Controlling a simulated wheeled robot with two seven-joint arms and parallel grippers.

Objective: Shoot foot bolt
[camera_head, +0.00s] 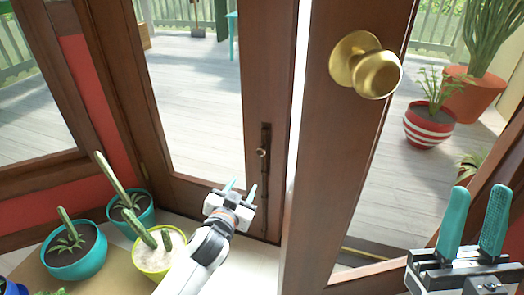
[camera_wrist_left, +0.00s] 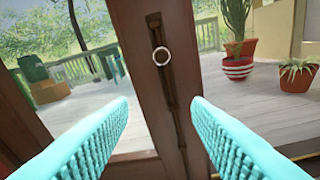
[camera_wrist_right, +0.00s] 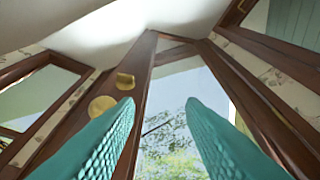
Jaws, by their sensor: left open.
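The foot bolt (camera_head: 264,185) is a dark upright strip set low in the edge of the left brown door leaf (camera_head: 268,70). A small round ring (camera_head: 262,152) sits near its upper end. In the left wrist view the bolt (camera_wrist_left: 171,88) and its ring (camera_wrist_left: 162,56) show ahead, between the fingers. My left gripper (camera_head: 242,187) is open and empty, in front of the door, lower than the ring and just left of the bolt's lower part; no contact shows. My right gripper (camera_head: 478,218) is open and empty at the lower right, away from the bolt.
The right door leaf (camera_head: 325,150) with a brass knob (camera_head: 372,70) stands ajar beside the bolt. Potted cacti in a yellow pot (camera_head: 155,262) and teal pots (camera_head: 75,255) stand left of my left arm. Outside is a wooden deck (camera_head: 200,110) with a striped pot (camera_head: 428,128).

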